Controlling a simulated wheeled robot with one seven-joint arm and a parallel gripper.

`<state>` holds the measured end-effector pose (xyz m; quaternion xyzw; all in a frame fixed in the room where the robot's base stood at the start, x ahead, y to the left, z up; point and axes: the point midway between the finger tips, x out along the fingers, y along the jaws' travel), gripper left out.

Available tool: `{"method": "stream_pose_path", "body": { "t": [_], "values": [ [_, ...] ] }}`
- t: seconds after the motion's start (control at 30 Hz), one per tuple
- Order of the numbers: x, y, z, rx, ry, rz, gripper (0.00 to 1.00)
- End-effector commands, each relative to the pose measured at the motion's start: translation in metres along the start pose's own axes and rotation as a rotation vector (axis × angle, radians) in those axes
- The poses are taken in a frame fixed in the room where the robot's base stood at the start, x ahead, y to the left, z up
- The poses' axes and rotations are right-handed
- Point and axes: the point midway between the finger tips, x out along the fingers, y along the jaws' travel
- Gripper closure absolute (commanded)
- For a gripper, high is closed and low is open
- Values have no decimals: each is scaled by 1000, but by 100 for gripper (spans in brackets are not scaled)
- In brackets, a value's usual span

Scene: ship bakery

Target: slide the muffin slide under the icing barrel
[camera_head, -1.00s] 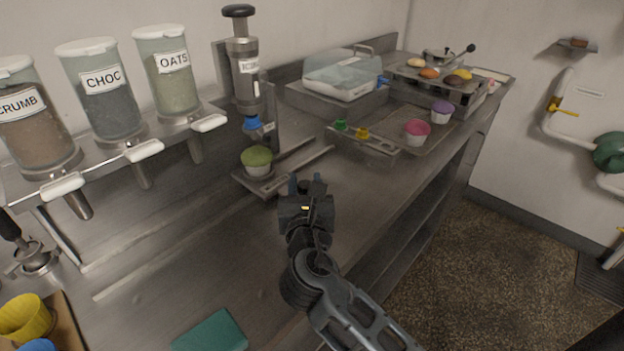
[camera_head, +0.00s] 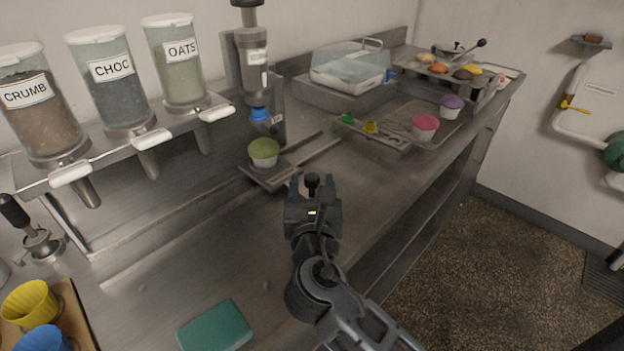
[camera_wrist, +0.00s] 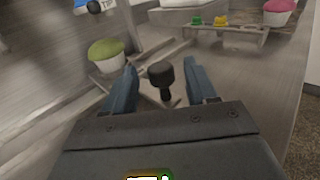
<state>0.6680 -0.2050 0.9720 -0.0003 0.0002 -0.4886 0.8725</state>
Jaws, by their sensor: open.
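The muffin slide (camera_head: 276,180) is a flat metal plate on rails on the counter, with a green-topped muffin (camera_head: 264,152) upright in a white cup. The muffin also shows in the wrist view (camera_wrist: 107,55). The icing barrel (camera_head: 253,72) is a grey cylinder with a blue nozzle (camera_head: 260,115), mounted behind and above the slide. The muffin stands in front of the nozzle, not directly beneath it. My gripper (camera_head: 312,182) is open at the slide's front right. A black knob (camera_wrist: 160,75) shows between its fingers, apparently untouched; its join to the slide is hidden.
Crumb, choc and oats dispensers (camera_head: 118,85) hang over the counter at left. A metal tray (camera_head: 385,137) with pink and purple muffins sits to the right. A teal block (camera_head: 215,326) lies in front. The counter (camera_head: 190,250) between is mostly clear.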

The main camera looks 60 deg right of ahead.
Motion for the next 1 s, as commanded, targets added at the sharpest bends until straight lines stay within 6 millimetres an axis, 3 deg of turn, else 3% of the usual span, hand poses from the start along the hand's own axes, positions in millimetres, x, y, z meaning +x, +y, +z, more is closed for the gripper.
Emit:
{"method": "stream_pose_path", "body": {
  "t": [0.13,0.33,1.0],
  "values": [
    [-26,0,-2,0,2,2,43],
    [-47,0,-1,-1,1,1,43],
    [-50,0,0,0,0,-1,43]
  ]
}}
